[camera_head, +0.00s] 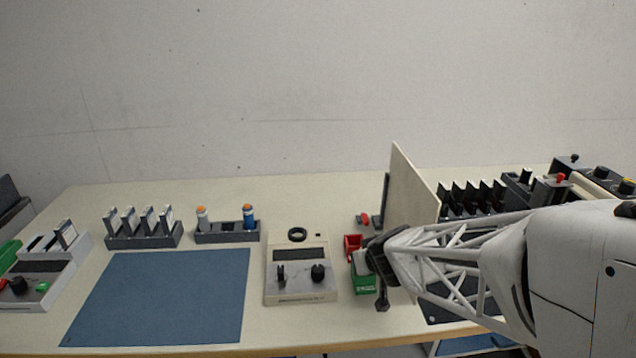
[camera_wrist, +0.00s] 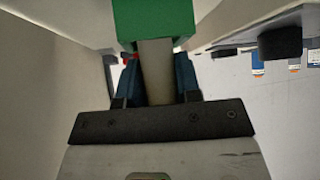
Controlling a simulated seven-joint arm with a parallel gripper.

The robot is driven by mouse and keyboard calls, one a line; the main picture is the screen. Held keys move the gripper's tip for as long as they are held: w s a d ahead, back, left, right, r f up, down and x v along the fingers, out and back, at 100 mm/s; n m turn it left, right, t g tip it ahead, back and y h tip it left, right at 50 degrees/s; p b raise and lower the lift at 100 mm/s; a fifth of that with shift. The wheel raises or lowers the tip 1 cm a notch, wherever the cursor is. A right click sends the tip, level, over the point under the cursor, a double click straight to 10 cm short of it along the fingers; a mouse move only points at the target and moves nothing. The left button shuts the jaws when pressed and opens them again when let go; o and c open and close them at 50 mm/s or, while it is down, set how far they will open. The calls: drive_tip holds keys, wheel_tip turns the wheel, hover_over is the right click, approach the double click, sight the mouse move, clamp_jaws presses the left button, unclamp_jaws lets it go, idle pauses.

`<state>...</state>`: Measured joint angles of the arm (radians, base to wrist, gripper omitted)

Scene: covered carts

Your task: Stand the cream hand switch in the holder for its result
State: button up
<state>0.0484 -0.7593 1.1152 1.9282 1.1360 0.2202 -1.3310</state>
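The cream hand switch (camera_wrist: 157,75) is between the two blue-padded fingers of my gripper (camera_wrist: 158,80) in the wrist view, and the pads lie against both its sides. Its far end meets a green holder (camera_wrist: 152,18); I cannot tell whether it sits inside or only in front of it. In the head view my gripper (camera_head: 372,258) is over the green holder (camera_head: 363,286), with a pale bit of the switch (camera_head: 360,262) showing just above it. A red holder (camera_head: 353,244) stands right behind the green one. The lower part of the switch is hidden.
A cream upright panel (camera_head: 408,190) stands close behind my gripper. A tester with black knobs (camera_head: 300,270) is just left of the holders. A blue mat (camera_head: 160,297) is bare. Racks (camera_head: 144,238) with several pale pieces and bottles (camera_head: 203,218) stand at the back left.

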drive_tip(key=o, duration=0.4)
drive_tip(key=shift+r, duration=0.15)
drive_tip(key=shift+s+r, duration=0.25)
drive_tip(key=shift+r, duration=0.05)
drive_tip(key=v, duration=1.1)
drive_tip(key=shift+s+r, duration=0.1)
